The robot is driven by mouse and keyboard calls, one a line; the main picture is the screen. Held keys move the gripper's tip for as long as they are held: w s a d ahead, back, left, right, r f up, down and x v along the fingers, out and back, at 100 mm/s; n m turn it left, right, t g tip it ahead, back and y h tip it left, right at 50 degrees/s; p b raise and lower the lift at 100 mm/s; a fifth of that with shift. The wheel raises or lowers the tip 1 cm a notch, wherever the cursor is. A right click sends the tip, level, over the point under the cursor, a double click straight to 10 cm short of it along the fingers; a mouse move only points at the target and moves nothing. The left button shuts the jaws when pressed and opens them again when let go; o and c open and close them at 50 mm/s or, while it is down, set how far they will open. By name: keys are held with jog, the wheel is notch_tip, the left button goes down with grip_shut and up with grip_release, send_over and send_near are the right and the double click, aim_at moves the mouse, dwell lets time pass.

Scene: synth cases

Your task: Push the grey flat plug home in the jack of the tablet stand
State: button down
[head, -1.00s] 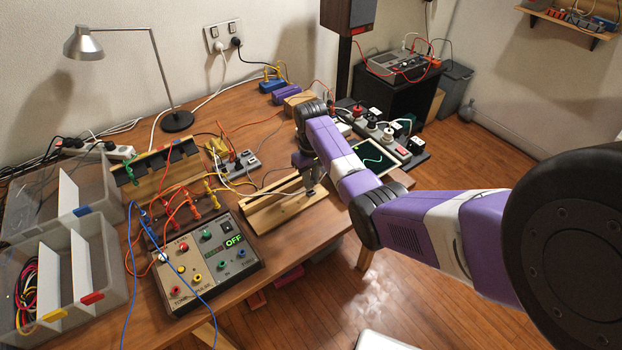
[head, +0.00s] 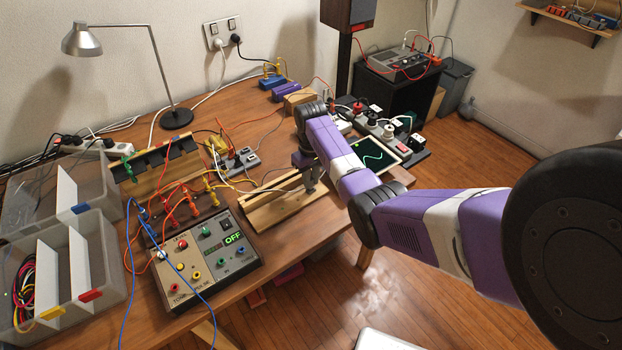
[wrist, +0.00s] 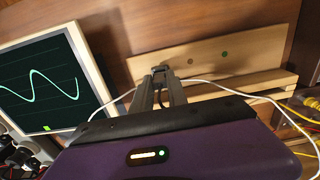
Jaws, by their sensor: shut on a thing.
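The wooden tablet stand (head: 268,212) lies near the table's front edge, a long pale board with a ledge. In the wrist view its board (wrist: 208,66) shows a brown dot and a green dot. My gripper (wrist: 160,78) is shut on the grey flat plug (wrist: 160,70), with its fingertips at the stand's board. A thin white cable runs to both sides of the fingers. The jack is hidden behind plug and fingers, and I cannot tell how deep the plug sits. In the head view my gripper (head: 310,186) is over the stand's right end; the plug is not clearly visible there.
A framed screen with a green wave (head: 372,156) stands close to the right of my gripper. A grey socket block (head: 240,160) with yellow leads is to the left. A control box reading OFF (head: 208,255) and clear bins (head: 70,270) fill the left side.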

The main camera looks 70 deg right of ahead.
jog(key=shift+f, duration=0.45)
jog(key=c, duration=1.2)
grip_release()
jog(key=shift+c, duration=0.2)
jog(key=shift+r+b, duration=0.45)
jog(key=shift+r, duration=3.45)
